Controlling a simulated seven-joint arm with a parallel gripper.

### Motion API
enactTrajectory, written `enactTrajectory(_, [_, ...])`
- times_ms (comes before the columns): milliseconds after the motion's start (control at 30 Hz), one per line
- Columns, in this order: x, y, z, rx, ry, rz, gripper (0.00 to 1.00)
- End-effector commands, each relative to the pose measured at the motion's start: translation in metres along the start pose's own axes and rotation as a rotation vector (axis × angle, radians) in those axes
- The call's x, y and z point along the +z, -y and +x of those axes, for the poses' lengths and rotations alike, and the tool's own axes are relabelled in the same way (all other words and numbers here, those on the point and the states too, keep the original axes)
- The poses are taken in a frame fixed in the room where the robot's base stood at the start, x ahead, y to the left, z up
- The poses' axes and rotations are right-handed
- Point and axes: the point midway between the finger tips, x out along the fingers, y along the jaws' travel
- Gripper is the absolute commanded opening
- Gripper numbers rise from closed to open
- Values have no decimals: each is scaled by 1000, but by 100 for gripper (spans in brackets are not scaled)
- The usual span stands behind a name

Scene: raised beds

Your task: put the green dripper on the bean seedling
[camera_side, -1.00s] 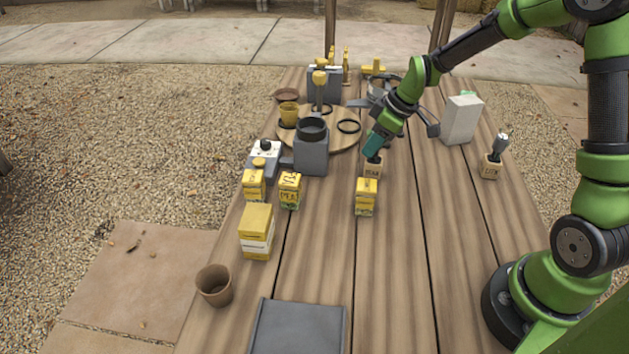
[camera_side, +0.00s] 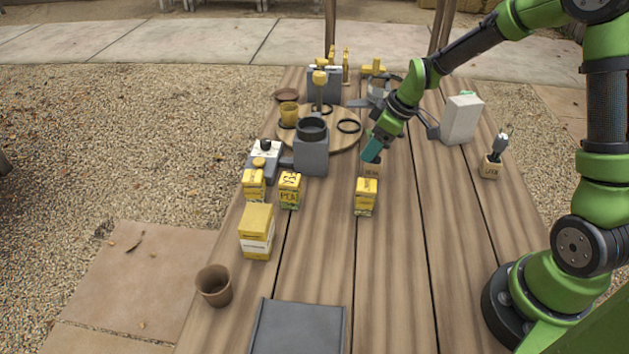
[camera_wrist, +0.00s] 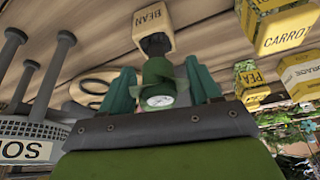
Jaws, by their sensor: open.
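The bean pot (camera_side: 370,171) is a small wooden block marked BEAN, standing mid-table beneath my gripper (camera_side: 373,149). It shows at the top of the wrist view (camera_wrist: 156,22), with a dark piece in its opening. The green dripper (camera_wrist: 160,72) is a green cylinder with a pale round face, lined up with that dark piece. Whether it rests on it I cannot tell. My gripper's teal fingers (camera_wrist: 160,88) are open, one on each side of the dripper. In the side view the fingers hide the dripper, and I see no seedling leaves.
A yellow carrot packet (camera_side: 366,197) stands just in front of the bean pot. A pea packet (camera_side: 289,190) and a grey block with a ring top (camera_side: 311,152) are to the left. A white box (camera_side: 461,120) and another labelled pot (camera_side: 491,167) are to the right. Bare planks lie between.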

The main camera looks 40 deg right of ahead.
Motion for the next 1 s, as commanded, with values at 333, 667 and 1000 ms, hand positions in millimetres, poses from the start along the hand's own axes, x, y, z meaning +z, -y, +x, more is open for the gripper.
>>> enactTrajectory(333, [-1, -1, -68, 7, -4, 0, 62])
enactTrajectory(667, [0, 0, -115, 4, -1, 0, 62])
enactTrajectory(1000, [10, 75, -176, 100, -66, 280, 62])
